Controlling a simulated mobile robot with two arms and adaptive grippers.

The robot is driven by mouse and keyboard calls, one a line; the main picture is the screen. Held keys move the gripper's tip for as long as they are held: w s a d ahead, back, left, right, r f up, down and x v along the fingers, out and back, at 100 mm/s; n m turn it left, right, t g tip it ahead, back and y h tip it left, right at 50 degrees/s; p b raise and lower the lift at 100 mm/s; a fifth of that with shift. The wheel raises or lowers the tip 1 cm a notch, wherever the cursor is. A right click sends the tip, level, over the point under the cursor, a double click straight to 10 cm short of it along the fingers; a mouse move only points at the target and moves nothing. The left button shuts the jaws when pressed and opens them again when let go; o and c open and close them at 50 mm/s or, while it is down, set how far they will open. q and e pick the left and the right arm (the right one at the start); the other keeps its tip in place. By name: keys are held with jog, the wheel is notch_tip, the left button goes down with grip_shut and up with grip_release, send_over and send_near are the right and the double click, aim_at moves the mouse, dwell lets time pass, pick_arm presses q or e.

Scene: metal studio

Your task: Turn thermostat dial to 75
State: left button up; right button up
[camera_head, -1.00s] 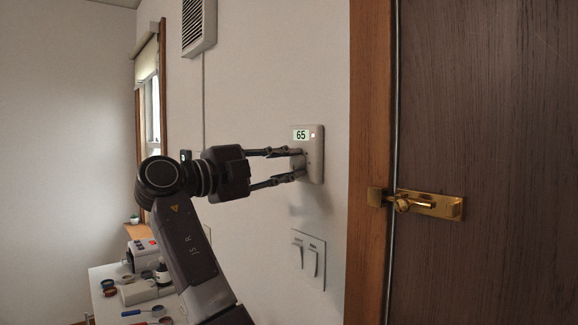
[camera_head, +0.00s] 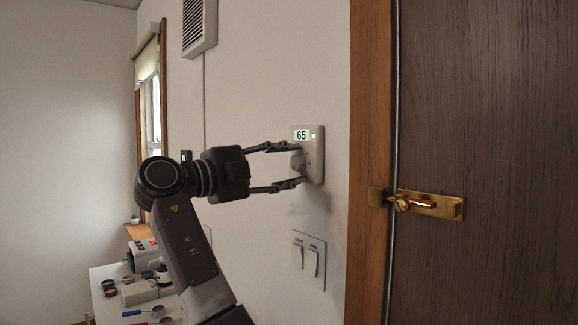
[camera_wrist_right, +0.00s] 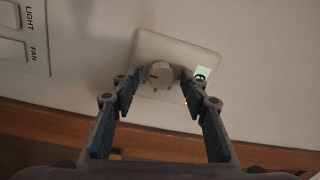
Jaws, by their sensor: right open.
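The thermostat (camera_head: 316,152) is a pale plate on the wall in the head view, and its display (camera_head: 301,135) reads 65. Its round dial (camera_head: 297,160) sits below the display. My right gripper (camera_head: 293,166) is open, with one finger above and one below the dial. In the right wrist view the fingertips stand on either side of the dial, apart from it. My left gripper is not in view.
Two wall switches (camera_head: 308,260) are below the thermostat; in the right wrist view they are labelled LIGHT and FAN. A wooden door frame (camera_head: 368,90) and a door with a brass latch (camera_head: 430,204) are at right. A cluttered table (camera_head: 105,300) stands at lower left.

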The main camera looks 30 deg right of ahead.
jog(key=a, duration=1.2)
jog(key=shift+s+f, duration=0.4)
jog(key=shift+s, duration=0.05)
